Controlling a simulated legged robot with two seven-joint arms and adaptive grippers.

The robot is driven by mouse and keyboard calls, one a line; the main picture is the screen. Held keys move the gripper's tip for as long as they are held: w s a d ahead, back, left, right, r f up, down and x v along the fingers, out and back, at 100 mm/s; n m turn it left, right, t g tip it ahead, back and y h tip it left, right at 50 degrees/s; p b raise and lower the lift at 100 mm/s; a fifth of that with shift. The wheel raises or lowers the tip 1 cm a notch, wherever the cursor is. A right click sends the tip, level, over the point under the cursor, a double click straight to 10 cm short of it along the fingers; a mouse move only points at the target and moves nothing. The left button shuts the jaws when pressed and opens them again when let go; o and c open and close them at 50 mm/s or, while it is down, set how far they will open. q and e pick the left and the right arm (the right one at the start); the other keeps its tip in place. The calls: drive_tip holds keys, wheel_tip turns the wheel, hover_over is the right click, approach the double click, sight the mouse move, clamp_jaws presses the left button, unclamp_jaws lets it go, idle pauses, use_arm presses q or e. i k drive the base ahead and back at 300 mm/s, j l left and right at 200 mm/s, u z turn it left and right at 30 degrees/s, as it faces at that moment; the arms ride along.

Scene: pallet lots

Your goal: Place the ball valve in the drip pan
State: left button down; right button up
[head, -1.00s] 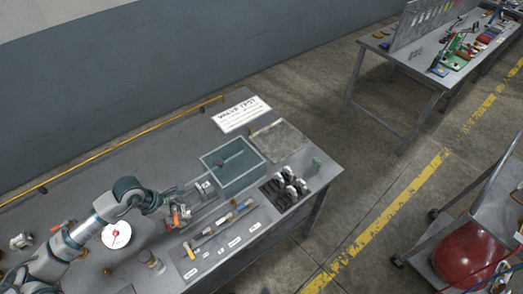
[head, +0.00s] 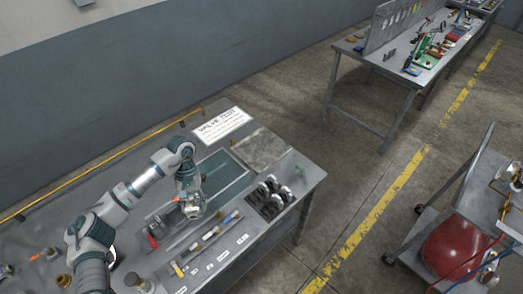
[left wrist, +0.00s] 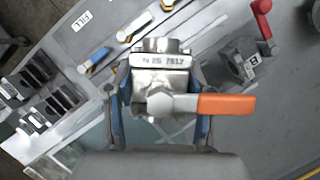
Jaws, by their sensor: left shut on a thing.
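My left gripper (head: 191,203) is shut on the ball valve, above the bench at the near-left edge of the teal basin. The ball valve (left wrist: 160,82) is a steel body with an orange lever, held between the two fingers in the left wrist view; its lever points right there. In the head view the valve (head: 195,211) is small and partly covered by the gripper. A flat grey square pan (head: 262,151), which looks like the drip pan, lies empty at the bench's far right, beyond the basin. My right gripper is not in view.
The teal basin (head: 243,180) stands between the gripper and the grey pan. A rack of black and silver fittings (head: 268,197) is right of it. A red-handled fixture (head: 152,238) and a tool strip (head: 208,245) lie nearer. A white sign (head: 221,125) is behind.

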sight(260, 151)
drive_tip(key=i+l, duration=0.3)
drive_tip(key=i+l+u, duration=0.1)
drive_tip(key=i+l, duration=0.2)
drive_tip(key=l, duration=0.15)
drive_tip(key=i+l, duration=0.25)
drive_tip(key=l, duration=0.15)
drive_tip(key=i+l+u, duration=0.15)
drive_tip(key=i+l, duration=0.4)
drive_tip(key=l, duration=0.25)
